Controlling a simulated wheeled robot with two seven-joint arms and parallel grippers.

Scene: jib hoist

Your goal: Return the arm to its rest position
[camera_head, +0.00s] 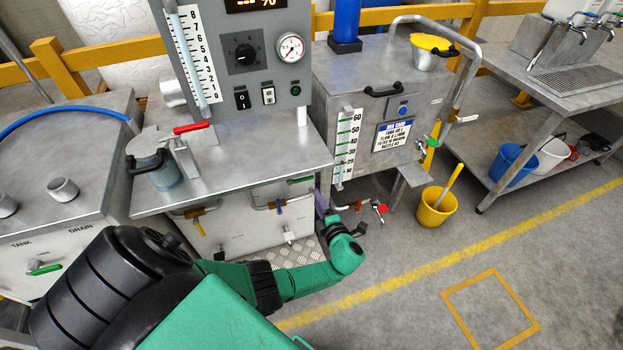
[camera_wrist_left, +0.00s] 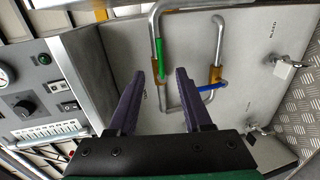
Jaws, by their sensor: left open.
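My left arm, green and black, reaches in from the lower left of the head view. Its wrist bends up, with the left gripper (camera_head: 322,204) in front of the lower panel of the steel bench. In the wrist view the left gripper (camera_wrist_left: 160,80) is open, with its two dark purple fingers apart and nothing between them. Beyond the fingers is a bent pipe with a green handle (camera_wrist_left: 160,46) and a blue handle (camera_wrist_left: 213,87). I cannot tell the exact gap, but the fingers hold neither. My right gripper is not in view.
The steel bench (camera_head: 245,155) carries a gauge panel (camera_head: 262,85) and a red-handled valve (camera_head: 191,127). A steel tank unit (camera_head: 385,80) stands right of it, with a red-handled tap (camera_head: 380,208) low down. A yellow bucket (camera_head: 436,208) stands on the floor. Floor at lower right is clear.

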